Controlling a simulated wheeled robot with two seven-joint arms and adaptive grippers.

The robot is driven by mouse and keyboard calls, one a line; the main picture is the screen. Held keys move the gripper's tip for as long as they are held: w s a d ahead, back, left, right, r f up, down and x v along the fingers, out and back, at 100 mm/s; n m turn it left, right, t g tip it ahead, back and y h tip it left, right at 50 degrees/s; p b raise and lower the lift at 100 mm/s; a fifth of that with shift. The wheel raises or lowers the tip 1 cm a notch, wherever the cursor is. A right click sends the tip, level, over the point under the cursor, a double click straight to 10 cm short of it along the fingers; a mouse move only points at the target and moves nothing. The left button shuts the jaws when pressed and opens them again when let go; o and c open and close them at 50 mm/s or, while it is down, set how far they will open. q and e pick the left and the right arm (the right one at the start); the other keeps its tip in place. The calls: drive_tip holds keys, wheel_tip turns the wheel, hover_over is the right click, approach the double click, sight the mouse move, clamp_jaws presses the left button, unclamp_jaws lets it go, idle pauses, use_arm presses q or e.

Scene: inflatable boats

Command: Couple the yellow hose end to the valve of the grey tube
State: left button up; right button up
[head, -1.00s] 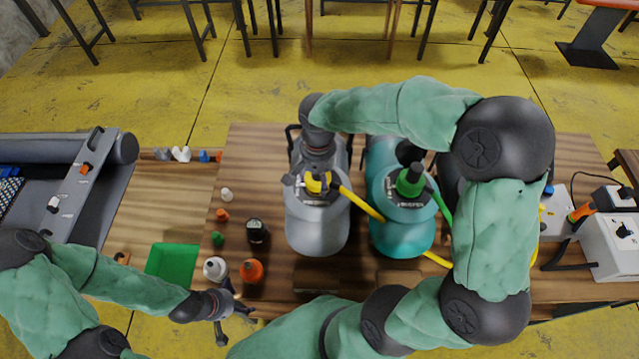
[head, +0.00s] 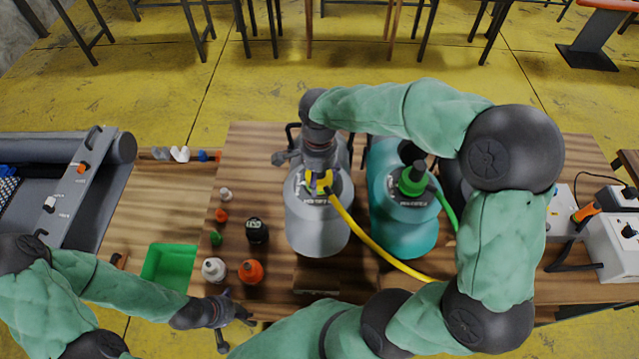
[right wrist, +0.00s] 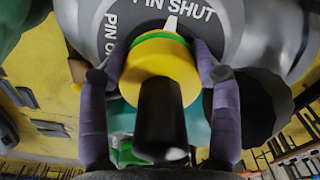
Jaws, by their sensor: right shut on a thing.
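The grey tube (head: 318,232) stands on the wooden bench, its valve under the yellow hose end (head: 322,183). In the right wrist view the yellow hose end (right wrist: 160,58) has a black stem toward the camera. It sits over the valve's grey plate (right wrist: 118,22), lettered "PIN SHUT", with a white mark near those words. The joint beneath is hidden. My right gripper (head: 318,178) is shut on the hose end, a purple finger on each side in the wrist view (right wrist: 160,75). My left gripper (head: 236,316) is open and empty near the bench's front edge.
A teal tube (head: 402,228) with a green hose end (head: 412,180) stands close at right. The yellow hose (head: 372,243) crosses its front. Small bottles (head: 252,271) and a green tray (head: 170,267) lie at left. A white box (head: 612,245) stands far right.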

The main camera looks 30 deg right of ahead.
drive_tip(key=shift+a, duration=0.2)
drive_tip(key=o, duration=1.7)
drive_tip(key=shift+w+a, duration=0.1)
drive_tip(key=shift+c, duration=0.2)
drive_tip(key=shift+r, duration=0.1)
drive_tip(key=shift+r, duration=3.95)
